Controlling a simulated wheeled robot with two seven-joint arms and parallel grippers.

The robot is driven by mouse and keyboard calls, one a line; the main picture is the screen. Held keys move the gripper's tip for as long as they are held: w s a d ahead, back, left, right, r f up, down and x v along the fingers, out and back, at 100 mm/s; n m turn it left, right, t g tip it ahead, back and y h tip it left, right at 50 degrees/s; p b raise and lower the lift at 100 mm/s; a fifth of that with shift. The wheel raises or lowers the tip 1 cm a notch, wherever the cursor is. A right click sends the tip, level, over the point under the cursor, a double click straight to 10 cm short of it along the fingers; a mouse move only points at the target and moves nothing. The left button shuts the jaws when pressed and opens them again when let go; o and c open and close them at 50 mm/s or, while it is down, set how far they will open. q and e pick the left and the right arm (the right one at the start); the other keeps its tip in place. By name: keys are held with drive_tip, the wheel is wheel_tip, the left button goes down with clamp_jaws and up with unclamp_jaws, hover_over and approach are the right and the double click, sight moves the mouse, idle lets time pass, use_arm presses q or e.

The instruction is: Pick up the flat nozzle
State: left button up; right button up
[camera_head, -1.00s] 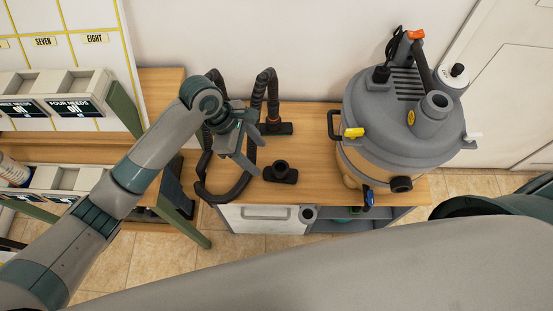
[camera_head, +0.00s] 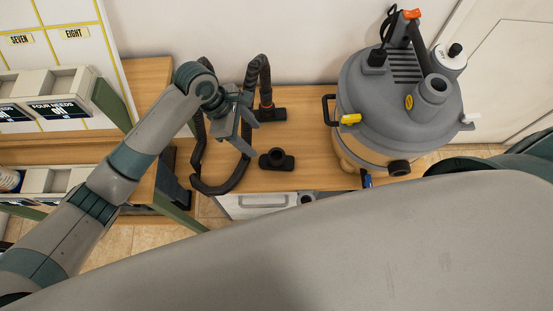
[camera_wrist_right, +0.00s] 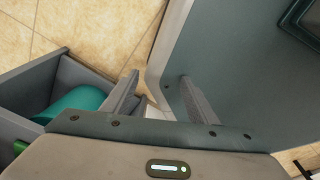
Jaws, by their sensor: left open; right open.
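A small black nozzle (camera_head: 277,159) with a round upright socket and a flat base lies on the wooden tabletop (camera_head: 310,181), near its front edge. A second dark nozzle (camera_head: 270,113) sits at the end of the black hose (camera_head: 231,183), farther back. I cannot tell for sure which is the flat nozzle; both have flat bases. My left gripper (camera_head: 250,136) is open and empty, above the table just left of the front nozzle, apart from it. My right gripper (camera_wrist_right: 158,92) is open and empty in the right wrist view, away from both nozzles.
A grey vacuum canister (camera_head: 398,105) fills the right of the table. The hose loops beneath my left gripper. A shelf with bins (camera_head: 45,105) stands at left. In the right wrist view, a grey open box (camera_wrist_right: 45,95) holds a teal object. My own body hides the foreground.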

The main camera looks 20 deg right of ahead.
use_arm(q)
approach(278, 158)
drive_tip(key=shift+s+a+f+p, duration=0.1)
drive_tip(key=shift+f+p, duration=0.1)
drive_tip(key=shift+f, duration=0.3)
drive_tip(key=shift+s+a+f+p, duration=0.1)
drive_tip(key=shift+f+p, duration=0.05)
drive_tip(key=shift+f, duration=0.3)
drive_tip(key=shift+d+f, duration=0.25)
drive_tip(key=shift+f, duration=0.3)
use_arm(e)
drive_tip(key=shift+s+d+r, duration=0.25)
drive_tip(key=shift+s+d, duration=0.05)
drive_tip(key=shift+s, duration=0.4)
use_arm(q)
drive_tip(key=shift+s, duration=0.1)
use_arm(e)
drive_tip(key=shift+r, duration=0.1)
use_arm(q)
drive_tip(key=shift+d+f, duration=0.25)
drive_tip(key=shift+d+p+x, duration=0.15)
drive_tip(key=shift+p+x, duration=0.1)
drive_tip(key=shift+x, duration=0.85)
drive_tip(key=shift+d+p+x, duration=0.15)
drive_tip(key=shift+p+x, duration=0.05)
drive_tip(key=shift+x, duration=0.95)
drive_tip(key=shift+r, duration=0.1)
use_arm(e)
drive_tip(key=shift+r, duration=0.35)
